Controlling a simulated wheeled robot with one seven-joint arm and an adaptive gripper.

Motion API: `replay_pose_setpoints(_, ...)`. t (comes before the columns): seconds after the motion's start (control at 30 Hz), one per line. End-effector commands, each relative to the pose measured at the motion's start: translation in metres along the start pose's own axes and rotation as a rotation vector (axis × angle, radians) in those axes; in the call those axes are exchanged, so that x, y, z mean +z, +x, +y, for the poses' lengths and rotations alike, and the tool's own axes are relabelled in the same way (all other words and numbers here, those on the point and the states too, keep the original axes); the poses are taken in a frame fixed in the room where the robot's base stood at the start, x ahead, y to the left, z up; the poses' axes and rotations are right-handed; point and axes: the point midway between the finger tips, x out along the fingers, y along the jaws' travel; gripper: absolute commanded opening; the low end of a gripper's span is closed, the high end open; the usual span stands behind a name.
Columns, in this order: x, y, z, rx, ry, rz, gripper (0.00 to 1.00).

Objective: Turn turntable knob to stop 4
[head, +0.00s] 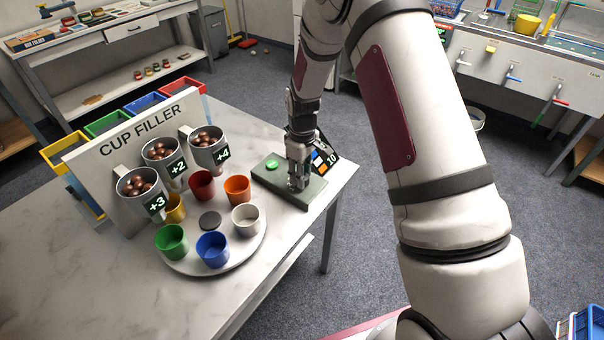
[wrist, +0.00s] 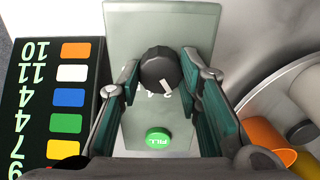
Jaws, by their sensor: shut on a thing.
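The turntable knob (wrist: 159,69) is dark and round with a pale pointer mark, on a grey-green control panel (wrist: 190,20). In the wrist view the mark points down and slightly right, near a printed 4; the other numbers are mostly hidden. My gripper (wrist: 160,80) has its fingers on both sides of the knob, shut on it. In the head view my gripper (head: 298,180) covers the knob on the panel (head: 308,192). The round turntable (head: 190,262) carries several cups: red (head: 202,186), orange (head: 238,188), white (head: 245,220), blue (head: 212,250), green (head: 171,242) and yellow (head: 175,208).
A green FILL button (wrist: 158,138) lies on the panel close below the knob. A black number card (wrist: 55,100) stands at left. The CUP FILLER board (head: 130,150) holds three chestnut hoppers (head: 208,148) above the turntable. The table's front left is clear.

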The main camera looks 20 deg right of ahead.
Motion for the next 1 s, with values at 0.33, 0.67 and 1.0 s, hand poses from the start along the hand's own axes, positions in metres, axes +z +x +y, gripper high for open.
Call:
replay_pose_setpoints(0.33,-0.0009,0.0006,-0.0002,0.0,0.325,0.0,0.04)
replay_pose_setpoints(0.67,-0.0009,0.0003,-0.0004,0.0,0.6,0.001,0.04)
replay_pose_setpoints(1.0,-0.0005,0.0002,-0.0003,0.0,0.766,0.001,0.04)
